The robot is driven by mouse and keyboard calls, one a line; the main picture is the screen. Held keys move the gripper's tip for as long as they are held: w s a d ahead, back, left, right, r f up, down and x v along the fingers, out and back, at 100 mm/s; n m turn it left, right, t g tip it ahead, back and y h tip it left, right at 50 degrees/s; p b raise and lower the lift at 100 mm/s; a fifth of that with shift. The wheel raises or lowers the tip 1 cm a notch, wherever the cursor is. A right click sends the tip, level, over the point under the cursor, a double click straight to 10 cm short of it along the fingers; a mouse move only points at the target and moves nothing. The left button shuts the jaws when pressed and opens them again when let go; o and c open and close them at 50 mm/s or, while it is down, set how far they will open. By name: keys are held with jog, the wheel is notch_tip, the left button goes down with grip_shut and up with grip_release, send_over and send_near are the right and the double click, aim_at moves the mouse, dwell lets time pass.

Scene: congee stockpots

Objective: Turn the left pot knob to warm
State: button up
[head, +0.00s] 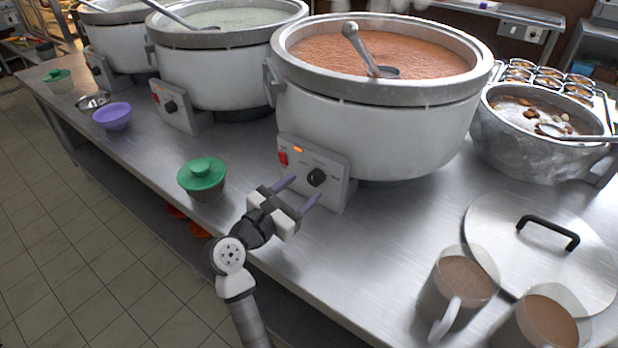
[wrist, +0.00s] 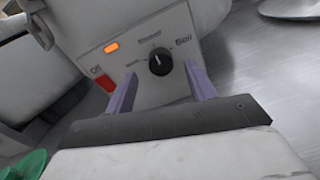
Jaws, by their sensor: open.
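Three large white stockpots stand in a row along the counter. The nearest pot (head: 375,125) holds orange congee; the middle pot (head: 215,75) and far-left pot (head: 122,45) hold paler contents. The nearest pot's black knob (head: 316,177) is on its front control box. In the wrist view this knob (wrist: 160,62) sits between "Off" at left and "Boil" at right, its white mark pointing roughly up. The label above is too small to read. My gripper (head: 307,186) is open, its purple fingers pointing toward this knob, one on each side in the wrist view (wrist: 159,72). Contact cannot be seen.
A red switch (wrist: 104,82) and lit orange lamp (wrist: 111,47) are beside the knob. A green-lidded bowl (head: 203,177) stands left of my gripper. Two mugs (head: 458,285) (head: 545,322) and a lid (head: 530,245) are at right. The middle pot's knob (head: 170,106) shows farther left.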

aim_at(312, 180)
jog(key=shift+x, duration=1.8)
jog(key=c, duration=1)
jog(key=shift+p, duration=0.3)
